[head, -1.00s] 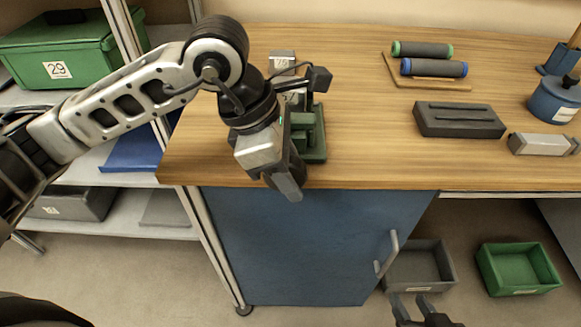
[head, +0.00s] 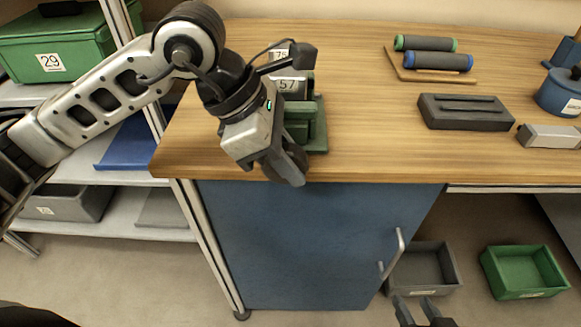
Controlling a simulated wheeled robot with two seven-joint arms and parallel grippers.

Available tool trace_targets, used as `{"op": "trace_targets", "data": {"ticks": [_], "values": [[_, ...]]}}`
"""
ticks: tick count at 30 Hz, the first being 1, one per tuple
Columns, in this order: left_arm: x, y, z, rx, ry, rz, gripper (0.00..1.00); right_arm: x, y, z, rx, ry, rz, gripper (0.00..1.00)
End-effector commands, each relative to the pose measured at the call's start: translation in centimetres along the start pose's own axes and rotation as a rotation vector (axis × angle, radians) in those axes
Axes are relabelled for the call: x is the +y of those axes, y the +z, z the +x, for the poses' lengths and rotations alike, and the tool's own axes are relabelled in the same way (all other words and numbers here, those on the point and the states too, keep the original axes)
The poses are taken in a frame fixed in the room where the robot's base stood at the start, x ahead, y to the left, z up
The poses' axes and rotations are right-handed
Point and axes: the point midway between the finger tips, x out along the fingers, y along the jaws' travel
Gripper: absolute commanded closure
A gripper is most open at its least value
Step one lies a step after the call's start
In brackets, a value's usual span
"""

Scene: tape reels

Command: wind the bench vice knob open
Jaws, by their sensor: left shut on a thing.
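The green bench vice (head: 315,128) stands on the wooden bench near its front left edge, partly hidden behind my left gripper. My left gripper (head: 292,175) is at the front of the vice, at the bench's front edge, with its fingers shut on the vice knob. The knob itself is hidden by the fingers and the gripper body. My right gripper (head: 418,308) shows only at the bottom edge, over the floor, with its two dark fingertips apart and nothing between them.
Grey boxes with number labels (head: 290,84) stand behind the vice. A dark slotted block (head: 465,112), rollers on a board (head: 430,78) and a blue pot (head: 560,95) are further right. Below are a blue cabinet door (head: 310,240), a grey bin (head: 425,268) and a green bin (head: 525,272).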

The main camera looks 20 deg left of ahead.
Motion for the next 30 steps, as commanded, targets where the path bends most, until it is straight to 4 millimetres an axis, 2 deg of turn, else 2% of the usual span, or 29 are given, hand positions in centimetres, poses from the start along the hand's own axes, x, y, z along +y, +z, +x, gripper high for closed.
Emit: {"op": "trace_targets", "data": {"ticks": [6,7,9,20,25,30], "values": [[0.0,0.0,0.0,0.0,0.0,0.0,1.0,-0.1,0.0,-0.1,-0.003,-0.002,-0.001,0.64],[0.0,0.0,0.0,0.0,0.0,0.0,0.76,-0.1,0.0,-0.1,-0.003,-0.002,-0.001,0.64],[0.0,0.0,0.0,0.0,0.0,0.0,0.56,-0.1,0.0,-0.1,-0.003,-0.002,-0.002,0.64],[0.0,0.0,-0.4,0.001,0.002,0.0,0.56,-0.1,0.0,-0.1,-0.002,-0.003,-0.003,0.64],[0.1,0.0,-2.9,0.001,0.006,0.0,0.56,-0.1,-0.1,-0.1,-0.002,-0.003,-0.003,0.64],[0.1,0.1,-7.0,0.0,0.007,0.0,0.56,-0.1,-0.2,-0.1,-0.003,-0.003,-0.003,0.64]]}}
